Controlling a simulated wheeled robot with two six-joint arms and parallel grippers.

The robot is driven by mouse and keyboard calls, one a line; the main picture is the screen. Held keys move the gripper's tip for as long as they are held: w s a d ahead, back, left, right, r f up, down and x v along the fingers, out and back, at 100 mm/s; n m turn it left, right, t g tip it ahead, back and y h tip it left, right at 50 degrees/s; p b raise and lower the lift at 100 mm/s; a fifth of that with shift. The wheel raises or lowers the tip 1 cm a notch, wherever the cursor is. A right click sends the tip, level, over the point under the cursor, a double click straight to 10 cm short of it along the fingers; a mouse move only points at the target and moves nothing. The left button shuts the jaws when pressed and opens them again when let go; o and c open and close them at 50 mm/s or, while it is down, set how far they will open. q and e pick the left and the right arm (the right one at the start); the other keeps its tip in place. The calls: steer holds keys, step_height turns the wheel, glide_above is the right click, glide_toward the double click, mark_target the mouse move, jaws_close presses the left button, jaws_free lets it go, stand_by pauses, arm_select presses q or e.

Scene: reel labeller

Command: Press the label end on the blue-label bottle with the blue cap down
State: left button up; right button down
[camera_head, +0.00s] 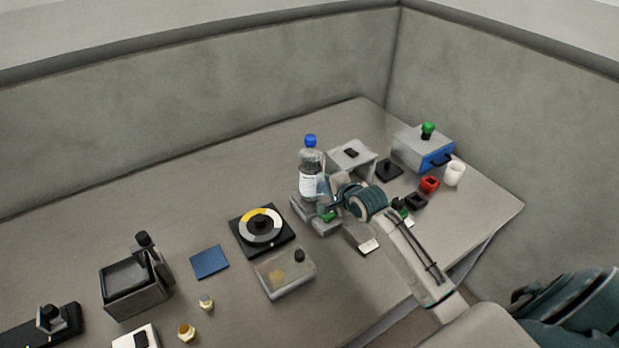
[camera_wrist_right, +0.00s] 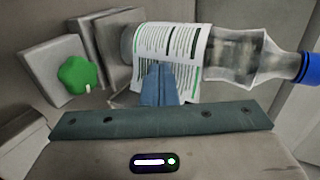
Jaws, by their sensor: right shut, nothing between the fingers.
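The clear bottle (camera_head: 312,158) with the blue cap (camera_head: 310,140) stands upright in a grey holder (camera_head: 301,208) in the head view. It lies sideways across the right wrist view (camera_wrist_right: 235,55), with its cap (camera_wrist_right: 311,68) at the right edge. Its white label (camera_head: 307,187) shows dark print and green bars in the wrist view (camera_wrist_right: 182,45). One label edge appears to stand slightly off the bottle near the fingers. My right gripper (camera_wrist_right: 158,72) is shut and empty, its blue fingertips in front of the label; I cannot tell whether they touch. My left gripper is out of view.
A green knob (camera_wrist_right: 78,75) sits on the holder beside the bottle. A grey box (camera_head: 351,157) stands behind right, and a blue-fronted box (camera_head: 422,148) with a green knob is farther right.

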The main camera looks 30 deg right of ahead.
steer(key=p, duration=0.3)
steer(key=shift+w, duration=0.15)
stand_by(5.4)
steer(key=shift+w+d+p, duration=0.15)
steer(key=shift+d+p, duration=0.2)
steer(key=shift+d, duration=0.25)
stand_by(0.6)
steer(key=s+p, duration=0.4)
steer(key=s, duration=0.2)
steer(key=shift+d+p, duration=0.2)
steer(key=shift+p, duration=0.15)
stand_by(0.5)
